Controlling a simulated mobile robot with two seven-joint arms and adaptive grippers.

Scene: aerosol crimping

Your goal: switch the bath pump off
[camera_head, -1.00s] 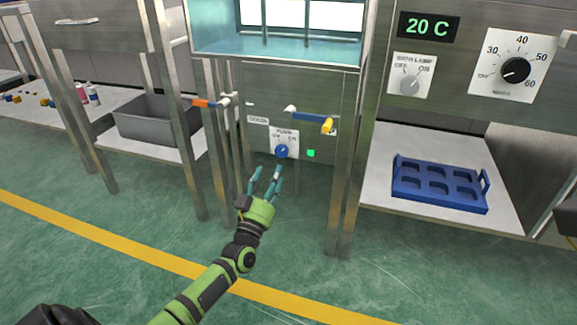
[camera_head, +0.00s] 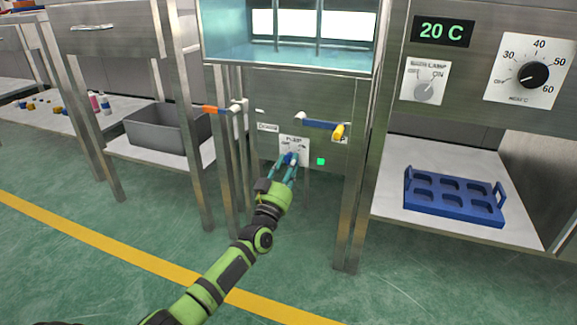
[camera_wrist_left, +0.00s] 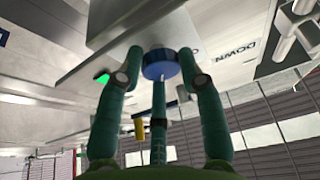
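The pump switch is a blue round knob (camera_head: 289,158) on a white label plate (camera_head: 294,144) low on the steel front panel. In the left wrist view the blue knob (camera_wrist_left: 160,65) sits between the fingertips of my left gripper (camera_wrist_left: 160,72). The fingers stand on either side of the knob with narrow gaps; I cannot tell whether any touches it. In the head view my left gripper (camera_head: 290,165) reaches up to the knob and partly covers it and its lettering. A green light (camera_head: 320,161) glows right of the knob. My right gripper is not in view.
A blue-handled valve with a yellow tip (camera_head: 338,131) is above right of the knob, and an orange-handled one (camera_head: 212,109) at upper left. Steel legs flank the panel. A blue tray (camera_head: 455,193) lies on the right shelf, a grey bin (camera_head: 165,132) on the left.

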